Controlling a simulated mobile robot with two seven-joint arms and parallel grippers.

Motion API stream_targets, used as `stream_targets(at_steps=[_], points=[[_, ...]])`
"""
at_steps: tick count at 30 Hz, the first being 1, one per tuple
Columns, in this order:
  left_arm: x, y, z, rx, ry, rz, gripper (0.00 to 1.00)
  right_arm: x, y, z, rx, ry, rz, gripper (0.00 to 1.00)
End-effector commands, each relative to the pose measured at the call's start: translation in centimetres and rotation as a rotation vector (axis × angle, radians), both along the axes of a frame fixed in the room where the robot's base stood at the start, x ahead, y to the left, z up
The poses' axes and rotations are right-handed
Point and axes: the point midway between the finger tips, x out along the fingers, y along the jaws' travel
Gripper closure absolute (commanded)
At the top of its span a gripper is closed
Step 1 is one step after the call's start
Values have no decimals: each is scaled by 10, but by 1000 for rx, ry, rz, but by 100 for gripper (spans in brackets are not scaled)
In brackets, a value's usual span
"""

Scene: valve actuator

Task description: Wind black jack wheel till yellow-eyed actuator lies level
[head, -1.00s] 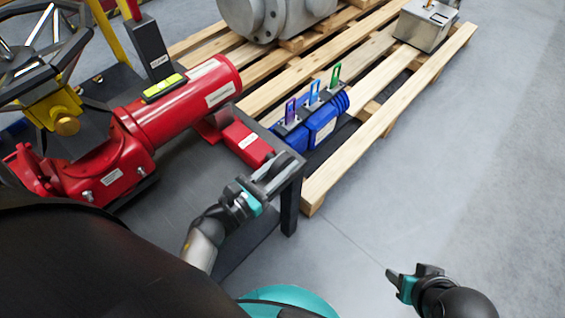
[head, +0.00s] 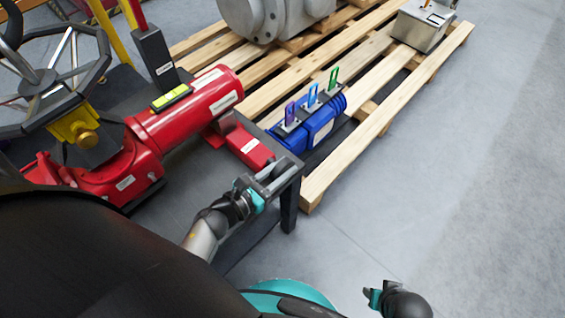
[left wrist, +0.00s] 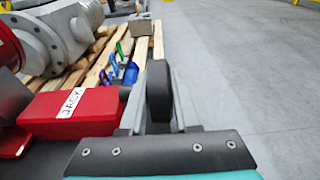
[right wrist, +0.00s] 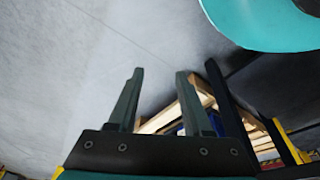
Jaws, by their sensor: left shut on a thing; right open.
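The red actuator (head: 190,110) lies on the dark bench at left, a yellow vial (head: 171,96) on top. It slants in the head view; I cannot tell whether it is truly level. The red jack (head: 245,148) sits below its right end and also shows, labelled JACK, in the left wrist view (left wrist: 75,110). My left gripper (head: 275,180) is shut on the black jack wheel (left wrist: 159,95), seen edge-on between its fingers; in the head view the fingers mostly hide the wheel. My right gripper (head: 371,292) is open and empty over the floor, its fingers apart in the right wrist view (right wrist: 160,85).
A blue unit (head: 315,128) with several coloured tags lies beside the bench. A wooden pallet (head: 385,125) carries a grey housing and a metal box (head: 422,25). A black spoked handwheel (head: 50,85) stands at left. The floor at right is clear.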

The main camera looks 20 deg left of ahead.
Motion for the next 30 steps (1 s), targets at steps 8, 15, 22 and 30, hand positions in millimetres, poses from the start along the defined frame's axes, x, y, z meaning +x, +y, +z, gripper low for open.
stream_targets(at_steps=[8, 15, 22, 30], points=[[0, -2, 2, 22, 70, -5, 100, -23, -13, -33, -17, 30, 3, 50], [0, -3, 2, 42, 126, -5, 100, -47, -31, -58, -36, 37, 5, 50], [0, -4, 1, 62, 182, -7, 100, -74, -46, -69, -48, 43, 7, 50], [0, -5, 1, 83, 247, -8, 100, -106, -57, -67, -55, 59, 9, 50]])
